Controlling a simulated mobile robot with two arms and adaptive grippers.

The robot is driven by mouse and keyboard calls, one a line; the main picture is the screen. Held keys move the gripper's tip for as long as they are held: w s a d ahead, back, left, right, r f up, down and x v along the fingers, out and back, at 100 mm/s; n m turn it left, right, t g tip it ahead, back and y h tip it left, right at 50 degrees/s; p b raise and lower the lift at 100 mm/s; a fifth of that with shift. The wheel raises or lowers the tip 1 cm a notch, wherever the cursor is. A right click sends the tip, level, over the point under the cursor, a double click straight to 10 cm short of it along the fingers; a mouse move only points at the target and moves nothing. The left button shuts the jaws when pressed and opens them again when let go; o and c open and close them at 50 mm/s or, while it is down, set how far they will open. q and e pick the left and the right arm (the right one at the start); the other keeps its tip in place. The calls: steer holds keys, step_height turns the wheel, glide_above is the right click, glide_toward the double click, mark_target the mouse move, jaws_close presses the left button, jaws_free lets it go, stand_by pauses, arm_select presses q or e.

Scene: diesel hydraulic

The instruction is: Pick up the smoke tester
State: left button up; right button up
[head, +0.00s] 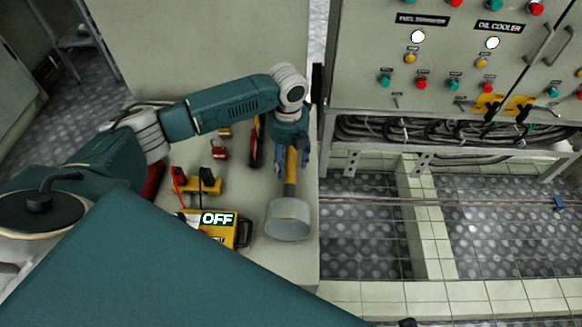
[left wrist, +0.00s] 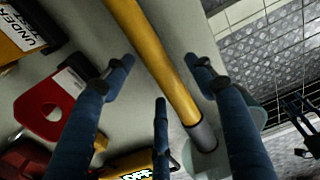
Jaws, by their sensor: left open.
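The smoke tester, by its look a yellow pole (head: 291,185) with a pale grey cup (head: 289,218) at its near end, lies at the right side of the bench. My left gripper (head: 291,163) is above the pole with its fingers apart on either side of it. In the left wrist view the yellow pole (left wrist: 155,55) runs between the spread blue fingers (left wrist: 160,75), down to a dark grey collar and the cup, partly hidden by a finger. I cannot tell whether any finger touches it. My right gripper is not in view.
The bench (head: 262,262) also holds a yellow device marked OFF (head: 218,222), a yellow item with red and black parts (head: 203,186), a red padlock (head: 220,152) and a red-and-black tool (head: 257,145). A control cabinet (head: 440,70) stands right of the bench.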

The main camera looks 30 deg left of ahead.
arm_select(q)
step_height(320, 180, down, 2)
steer(key=shift+f, duration=0.1)
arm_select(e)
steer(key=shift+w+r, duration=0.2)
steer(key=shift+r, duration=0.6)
arm_select(q)
steer(key=c, duration=1.3)
jaws_close()
steer(key=shift+w, duration=0.1)
